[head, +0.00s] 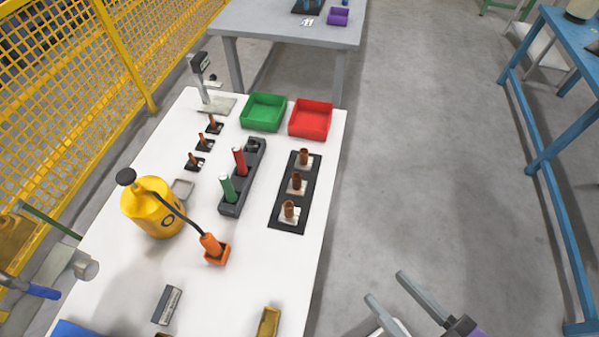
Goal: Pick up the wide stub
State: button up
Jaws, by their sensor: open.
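Three copper-brown stubs stand upright on pale square pads on a black strip (276,224) at the right of the white table: a far one (304,156), a middle one (297,181) and a near one (289,209). Three thinner-looking copper stubs stand on small black bases at the left: far (213,122), middle (204,140) and near (194,159). I cannot tell for sure which is the wide stub; the right-hand ones look wider. My gripper (386,286) is open and empty at the lower right, beyond the table's right edge and well apart from the stubs.
A dark rack (233,209) with red and green handles stands between the stub groups. Green (264,112) and red (311,119) bins are behind. A yellow canister (153,214) and an orange-based tool (215,250) stand at left. Grey floor (430,150) lies clear right of the table.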

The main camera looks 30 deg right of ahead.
aim_at(303, 162)
jog(key=i+l+u, duration=0.15)
jog(key=i+u, duration=0.25)
jog(key=i+l+u, duration=0.35)
jog(key=i+j, duration=0.1)
